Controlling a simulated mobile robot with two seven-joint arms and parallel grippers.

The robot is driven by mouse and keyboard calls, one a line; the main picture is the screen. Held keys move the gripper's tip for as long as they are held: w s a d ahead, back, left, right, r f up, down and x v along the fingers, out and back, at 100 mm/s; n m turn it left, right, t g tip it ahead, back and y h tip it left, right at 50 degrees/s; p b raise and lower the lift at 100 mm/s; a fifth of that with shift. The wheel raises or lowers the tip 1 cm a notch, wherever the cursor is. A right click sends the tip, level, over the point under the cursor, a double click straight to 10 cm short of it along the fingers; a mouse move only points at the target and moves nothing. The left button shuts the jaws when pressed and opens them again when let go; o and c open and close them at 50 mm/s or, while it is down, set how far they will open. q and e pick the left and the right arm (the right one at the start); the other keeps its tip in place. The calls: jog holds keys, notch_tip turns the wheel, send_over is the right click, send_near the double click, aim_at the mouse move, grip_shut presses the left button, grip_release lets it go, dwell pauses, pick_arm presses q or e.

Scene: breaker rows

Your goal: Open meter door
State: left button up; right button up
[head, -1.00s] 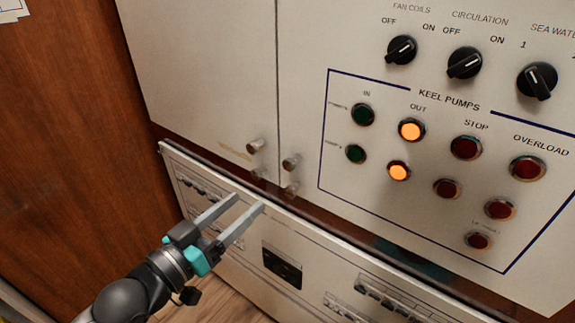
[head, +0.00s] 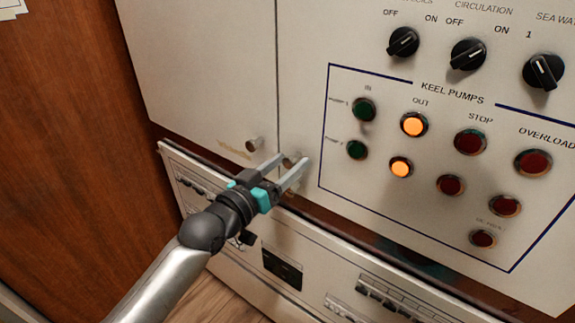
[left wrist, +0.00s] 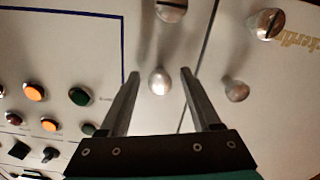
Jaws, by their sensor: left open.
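The left cabinet door (head: 200,70) is a pale panel with a metal knob (head: 254,144) near its lower right corner. Faded yellowish lettering, only partly legible, lies by that knob and also shows in the left wrist view (left wrist: 292,40). The right panel (head: 305,50) has its own knobs beside the seam; the upper one shows in the left wrist view (left wrist: 159,80). Both panels look shut. My left gripper (head: 294,158) is open, its fingers on either side of that right-panel knob. Contact cannot be told. In the head view the fingers partly hide the right-panel knobs. My right gripper is not in view.
The right panel carries rotary switches (head: 467,54) and lit and unlit buttons (head: 413,125). A lower panel (head: 230,232) with switches juts out below. A brown wooden wall (head: 70,150) stands at the left.

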pick_arm(q)
jog(key=shift+w+d, duration=0.1)
jog(key=shift+w, duration=0.05)
grip_shut()
dwell(0.5)
dwell(0.9)
